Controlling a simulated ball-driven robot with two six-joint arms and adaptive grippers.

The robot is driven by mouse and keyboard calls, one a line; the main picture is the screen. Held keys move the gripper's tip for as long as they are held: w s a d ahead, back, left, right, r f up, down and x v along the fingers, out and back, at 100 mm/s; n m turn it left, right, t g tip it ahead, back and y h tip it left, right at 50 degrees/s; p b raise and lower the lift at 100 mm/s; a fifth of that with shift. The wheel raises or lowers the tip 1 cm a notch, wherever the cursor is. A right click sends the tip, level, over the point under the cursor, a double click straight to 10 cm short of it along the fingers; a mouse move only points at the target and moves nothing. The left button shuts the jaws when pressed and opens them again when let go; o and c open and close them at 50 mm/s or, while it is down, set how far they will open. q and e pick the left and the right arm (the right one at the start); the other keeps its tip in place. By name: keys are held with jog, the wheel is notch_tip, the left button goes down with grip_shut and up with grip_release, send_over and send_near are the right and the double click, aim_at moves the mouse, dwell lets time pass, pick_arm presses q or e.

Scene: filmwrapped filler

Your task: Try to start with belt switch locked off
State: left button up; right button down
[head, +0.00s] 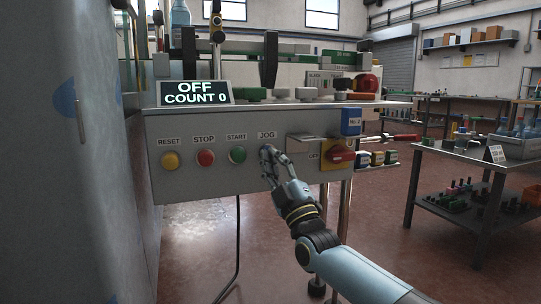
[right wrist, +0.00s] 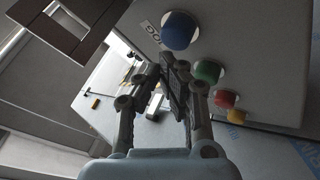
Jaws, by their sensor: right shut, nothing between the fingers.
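The grey control panel (head: 215,185) carries a yellow RESET button (head: 170,161), a red STOP button (head: 206,158) and a green START button (head: 238,155). The blue JOG button (right wrist: 179,30) shows clearly in the right wrist view, just beyond my fingertips. The red rotary switch (head: 340,154) sits on a yellow plate at the panel's right, with OFF lettering beside it. The display (head: 195,93) reads OFF, COUNT 0. My right gripper (head: 269,153) is shut and empty in front of the JOG button; contact cannot be told. My left gripper is out of view.
A blue No. 2 tag (head: 351,121) is above the switch. A red mushroom-shaped knob (head: 365,83) is on top of the machine. A large grey cabinet (head: 60,180) stands close at left. A work table (head: 475,158) is at right, with open floor between.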

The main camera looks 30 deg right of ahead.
jog(key=shift+w, duration=0.1)
dwell(0.5)
jog(key=shift+w+d, duration=0.1)
jog(key=shift+w, duration=0.25)
jog(key=shift+w+d+b, duration=0.2)
jog(key=shift+w+b, duration=0.2)
jog(key=shift+w, duration=0.4)
dwell(0.9)
jog(key=shift+s+a+p, duration=0.15)
jog(key=shift+s+p, duration=0.3)
jog(key=shift+s, duration=0.2)
jog(key=shift+s+a+p, duration=0.15)
jog(key=shift+s+p, duration=0.3)
jog(key=shift+s, duration=0.15)
